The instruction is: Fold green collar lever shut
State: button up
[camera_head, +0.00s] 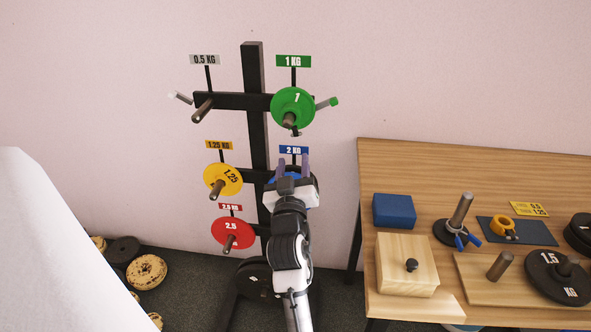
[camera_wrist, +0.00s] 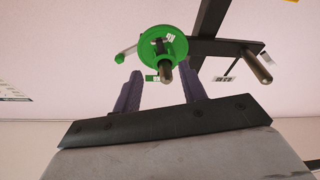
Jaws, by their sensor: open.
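A green disc marked 1 (camera_head: 292,104) hangs on the upper right peg of the black rack. It also shows in the wrist view (camera_wrist: 178,46). A pale lever with a green tip (camera_head: 328,103) sticks out to the disc's right; in the wrist view this lever (camera_wrist: 125,53) juts left from behind the disc. Its collar is mostly hidden, and I cannot tell how it joins. My gripper (camera_head: 289,166) is below the disc, in front of the blue disc (camera_head: 314,193). Its fingers (camera_wrist: 161,76) are apart and empty, short of the green disc and lever.
The rack post (camera_head: 252,68) also bears yellow (camera_head: 232,172) and red (camera_head: 240,227) discs. A grey lever (camera_head: 180,97) sits at the upper left. A wooden table (camera_head: 430,160) with blocks, pegs and plates stands right. Several weights (camera_head: 147,271) lie on the floor left. Air right of the green lever is clear.

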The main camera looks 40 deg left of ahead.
aim_at(297, 136)
jog(key=shift+f+x, duration=0.15)
jog(key=shift+x, duration=1.35)
jog(key=shift+f+x, duration=0.2)
jog(key=shift+x, duration=1.3)
jog(key=shift+f+x, duration=0.15)
jog(key=shift+x, duration=1.3)
jog(key=shift+w, duration=0.2)
jog(key=c, duration=0.5)
